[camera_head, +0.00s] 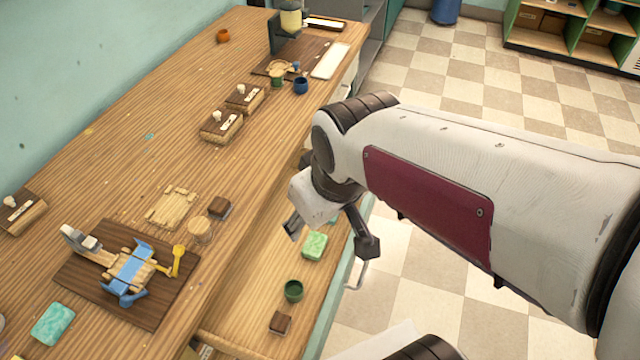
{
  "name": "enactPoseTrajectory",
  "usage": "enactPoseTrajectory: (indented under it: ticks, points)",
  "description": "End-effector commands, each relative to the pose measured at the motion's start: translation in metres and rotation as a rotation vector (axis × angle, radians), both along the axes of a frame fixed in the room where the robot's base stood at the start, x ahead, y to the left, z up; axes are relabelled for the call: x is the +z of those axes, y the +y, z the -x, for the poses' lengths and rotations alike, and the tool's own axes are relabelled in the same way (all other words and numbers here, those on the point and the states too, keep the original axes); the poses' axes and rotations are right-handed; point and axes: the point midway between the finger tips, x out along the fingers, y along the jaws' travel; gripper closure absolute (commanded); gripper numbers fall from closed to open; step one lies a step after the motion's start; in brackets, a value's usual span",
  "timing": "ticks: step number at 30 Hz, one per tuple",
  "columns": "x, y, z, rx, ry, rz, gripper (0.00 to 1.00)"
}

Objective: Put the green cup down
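A dark green cup (293,290) stands upright on the lower wooden ledge in front of the table. A second, smaller-looking green cup (277,80) stands at the far end of the table, beside a blue cup (301,86). My gripper (328,238) is above the lower ledge, up and to the right of the near green cup. Its fingers are spread wide apart and no cup is between them. A green soap bar (315,246) shows below and between the fingers; I cannot tell how high above it they are.
A small brown block (281,322) lies near the close green cup. The upper table (100,150) holds a dark board (75,272) with a blue-strapped wooden mould, a teal soap bar (52,324) and several small wooden boxes. The ledge's right edge drops to the tiled floor.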

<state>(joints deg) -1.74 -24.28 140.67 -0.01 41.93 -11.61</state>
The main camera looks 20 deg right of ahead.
Motion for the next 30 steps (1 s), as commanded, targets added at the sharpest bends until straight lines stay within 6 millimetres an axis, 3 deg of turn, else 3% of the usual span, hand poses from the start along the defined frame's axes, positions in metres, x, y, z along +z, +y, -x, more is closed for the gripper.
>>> enactPoseTrajectory:
  ticks: [6,15,29,30]
  points:
    - [0.023,-0.004,0.027,-0.089,-0.051,-0.034,0.49]
    - [0.042,-0.008,0.059,-0.19,-0.102,-0.077,0.49]
    - [0.045,-0.009,0.067,-0.215,-0.111,-0.088,0.49]
    - [0.045,-0.009,0.067,-0.215,-0.111,-0.088,0.45]
